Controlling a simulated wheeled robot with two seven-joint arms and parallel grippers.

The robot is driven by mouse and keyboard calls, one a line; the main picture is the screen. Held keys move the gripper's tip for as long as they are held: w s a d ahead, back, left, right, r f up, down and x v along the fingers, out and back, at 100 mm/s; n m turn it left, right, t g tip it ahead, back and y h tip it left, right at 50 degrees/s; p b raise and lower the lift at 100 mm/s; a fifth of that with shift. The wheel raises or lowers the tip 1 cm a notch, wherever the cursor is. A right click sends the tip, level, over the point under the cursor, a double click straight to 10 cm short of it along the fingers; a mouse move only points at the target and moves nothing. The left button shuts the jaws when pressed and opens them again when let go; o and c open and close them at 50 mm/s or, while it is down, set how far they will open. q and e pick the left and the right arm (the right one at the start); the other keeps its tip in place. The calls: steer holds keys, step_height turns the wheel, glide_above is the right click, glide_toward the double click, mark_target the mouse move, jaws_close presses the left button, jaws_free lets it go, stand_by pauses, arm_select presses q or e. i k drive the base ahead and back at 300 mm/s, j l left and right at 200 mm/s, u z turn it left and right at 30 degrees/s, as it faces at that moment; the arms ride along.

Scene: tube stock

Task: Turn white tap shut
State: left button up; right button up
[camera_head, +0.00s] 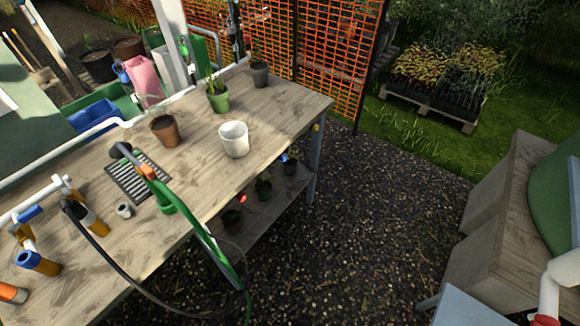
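A white pipe (28,205) with a tee fitting runs along the left side of the wooden potting bench. A blue lever-like part (30,214) sits on it. Orange and grey hose connectors (92,218) hang below it, one with a black hose. A blue-collared orange fitting (38,262) stands nearer. At the lower right edge is a white elbow-shaped part (563,270) with red below, cut off by the frame; I cannot tell whether it is a tap or part of me. I cannot tell which fitting is the white tap or how it is set. Neither gripper can be made out.
The wooden bench (285,112) holds a white pot (234,139), a brown pot (166,131), a green pot with a plant (217,98) and a black grate (138,178). Dark gravel lies open between the bench and wooden boxes (497,225).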

mark_target(58, 180)
steer(key=u, duration=1.75)
steer(key=l+z, duration=0.2)
steer(key=i+l+z, duration=0.25)
steer(key=l, duration=0.15)
steer(key=l+z, duration=0.2)
steer(key=l, duration=0.1)
